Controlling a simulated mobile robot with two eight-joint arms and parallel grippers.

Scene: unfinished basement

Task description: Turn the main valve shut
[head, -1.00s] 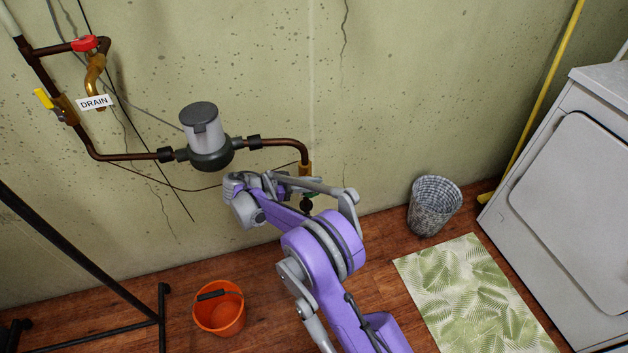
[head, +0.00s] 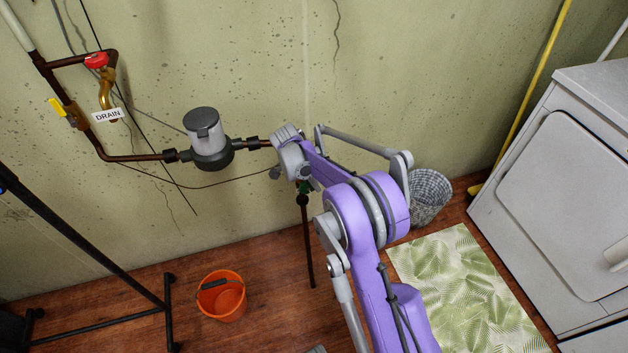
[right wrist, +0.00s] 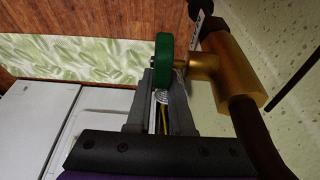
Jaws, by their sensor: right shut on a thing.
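My right gripper (right wrist: 163,84) is shut on the wheel's near edge, one finger on each side. In the head view my right wrist hides most of this valve; a bit of green (head: 304,187) shows below it, above a dark pipe (head: 307,240) down to the floor. At the upper left are a yellow-handled valve (head: 75,115) and a red-handled valve (head: 96,60) by a DRAIN tag (head: 107,115). My left gripper is out of view.
A grey meter (head: 207,140) is on the pipe left of my right wrist. An orange bucket (head: 221,297), a wastebasket (head: 432,190), a leaf-pattern mat (head: 455,275) and a white appliance (head: 565,200) stand around. A black frame (head: 90,250) is at left.

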